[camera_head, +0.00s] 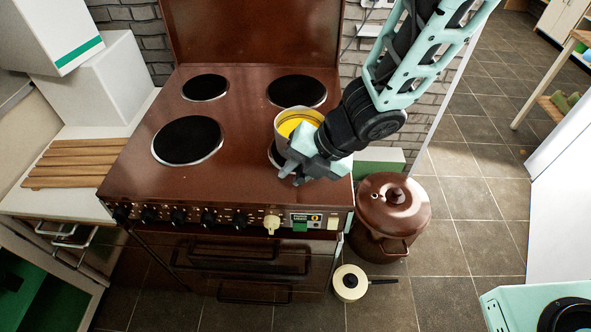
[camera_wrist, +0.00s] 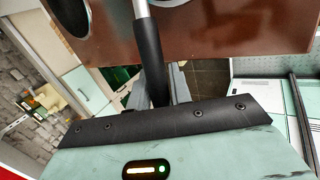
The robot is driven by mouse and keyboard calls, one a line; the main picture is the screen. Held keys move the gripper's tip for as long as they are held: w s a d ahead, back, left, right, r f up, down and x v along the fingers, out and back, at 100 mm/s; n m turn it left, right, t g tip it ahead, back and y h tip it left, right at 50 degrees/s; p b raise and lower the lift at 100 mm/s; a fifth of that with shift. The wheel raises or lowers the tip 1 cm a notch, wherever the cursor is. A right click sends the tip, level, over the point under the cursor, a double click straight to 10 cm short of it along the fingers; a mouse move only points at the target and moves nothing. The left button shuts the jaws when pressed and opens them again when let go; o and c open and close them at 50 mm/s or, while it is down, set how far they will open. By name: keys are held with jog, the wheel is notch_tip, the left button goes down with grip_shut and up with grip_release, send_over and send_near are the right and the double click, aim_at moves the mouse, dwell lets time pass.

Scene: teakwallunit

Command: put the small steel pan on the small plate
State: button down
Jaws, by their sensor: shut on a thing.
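The small steel pan (camera_head: 297,122), yellow inside, is at the front right of the brown stove top. Its black handle (camera_wrist: 149,58) with a steel neck shows in the wrist view between my fingers. My gripper (camera_head: 300,172) is shut on this handle at the stove's front right edge. I cannot tell whether the pan touches the stove. The smallest round black plate (camera_head: 205,87) is at the back left of the stove and is bare. Pan and gripper mostly hide the front right plate.
A large black plate (camera_head: 187,140) is front left, another plate (camera_head: 297,91) back right; both are bare. Knobs line the stove front. On the floor are a lidded brown pot (camera_head: 393,207) and a cream pan (camera_head: 350,283). A wooden rack (camera_head: 75,163) lies on the left counter.

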jog(key=shift+f, duration=0.2)
jog(key=c, duration=1.2)
grip_release()
jog(key=shift+f, duration=0.1)
jog(key=d+r+m+t+h+p, duration=0.1)
jog(key=d+r+m+t+p, duration=0.25)
jog(key=r, duration=0.55)
jog(key=d+r+m+h+p, duration=0.1)
jog(key=d+r+m+p, duration=0.1)
jog(key=d+r+m, duration=0.45)
jog(key=s+d+r+m+g+h, duration=0.1)
jog(key=s+m, duration=0.4)
jog(key=s+d+r+m+g+h, duration=0.1)
jog(key=s+d+m+g, duration=0.1)
jog(key=s+m, duration=0.4)
jog(key=s+d+r+m+g+h, duration=0.1)
jog(key=s+m, duration=0.4)
jog(key=shift+s+d+r+g+h, duration=0.15)
jog(key=shift+s+d+g+h, duration=0.1)
jog(key=shift+d+g+h, duration=0.15)
